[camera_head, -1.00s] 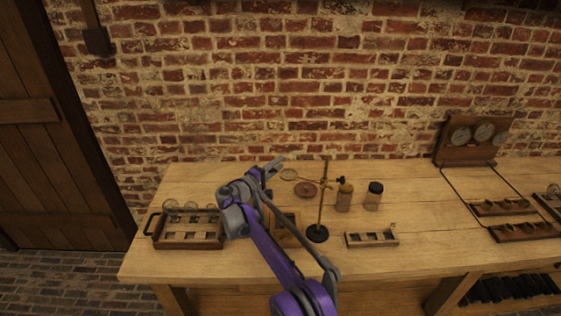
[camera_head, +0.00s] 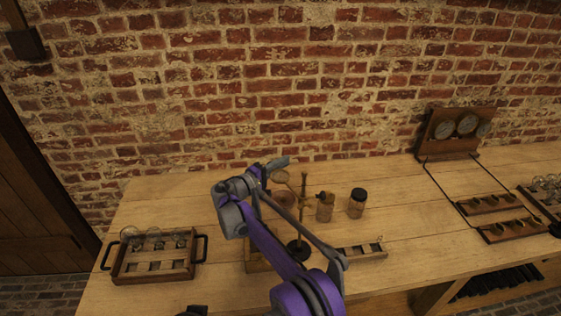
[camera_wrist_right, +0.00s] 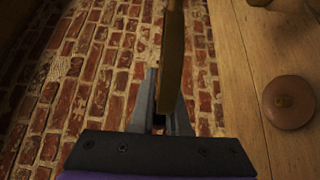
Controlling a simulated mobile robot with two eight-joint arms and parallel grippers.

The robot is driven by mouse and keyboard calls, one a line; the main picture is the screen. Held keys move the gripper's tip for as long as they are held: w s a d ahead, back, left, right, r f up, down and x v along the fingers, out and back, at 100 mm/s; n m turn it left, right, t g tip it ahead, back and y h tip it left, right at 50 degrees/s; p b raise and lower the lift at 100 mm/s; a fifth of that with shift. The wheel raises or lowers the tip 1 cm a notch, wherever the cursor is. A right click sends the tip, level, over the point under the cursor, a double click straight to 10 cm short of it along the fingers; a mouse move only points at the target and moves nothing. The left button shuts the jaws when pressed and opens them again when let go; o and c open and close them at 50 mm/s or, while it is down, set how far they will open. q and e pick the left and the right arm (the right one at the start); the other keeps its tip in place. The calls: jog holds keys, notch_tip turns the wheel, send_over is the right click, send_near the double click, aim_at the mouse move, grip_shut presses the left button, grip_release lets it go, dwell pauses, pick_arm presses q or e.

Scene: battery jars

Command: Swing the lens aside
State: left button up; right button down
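The round brass-rimmed lens (camera_head: 280,177) is on a side arm of an upright stand (camera_head: 303,205) with a dark round foot on the bench. My right gripper (camera_head: 278,163) is at the lens, near the back of the bench. In the right wrist view the lens rim (camera_wrist_right: 174,50) shows nearly edge-on, reaching down between the two fingers of the right gripper (camera_wrist_right: 166,105). The rim hides part of the fingers, so I cannot tell whether they press on it. My left gripper is not clearly seen.
Two jars stand right of the stand: a cork-coloured one (camera_head: 325,208) and a dark-lidded one (camera_head: 357,204). A handled wooden tray (camera_head: 116,272) is at the left. A small slotted rack (camera_head: 372,251) lies in front. A round brown disc (camera_wrist_right: 289,101) lies on the bench.

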aim_at(286, 182)
pick_arm(q)
jog(key=shift+w+d, duration=0.1)
jog(key=shift+w, duration=0.35)
pick_arm(e)
jog(key=shift+w+d+f, duration=0.1)
jog(key=shift+w+d, duration=0.1)
jog(key=shift+d, duration=0.5)
jog(key=shift+w+d+f, duration=0.1)
jog(key=shift+w+d, duration=0.05)
jog(key=shift+d, duration=0.5)
jog(key=c, duration=0.7)
grip_release()
jog(key=shift+s+d+r, duration=0.1)
jog(key=shift+r, duration=0.05)
pick_arm(q)
jog(key=shift+s+f+b, duration=0.25)
jog(key=shift+f+b, duration=0.2)
jog(key=shift+f, duration=0.15)
jog(key=shift+s+f+b, duration=0.2)
jog(key=shift+f+b, duration=0.2)
jog(key=shift+f, duration=0.15)
pick_arm(e)
jog(key=shift+v, duration=5.4)
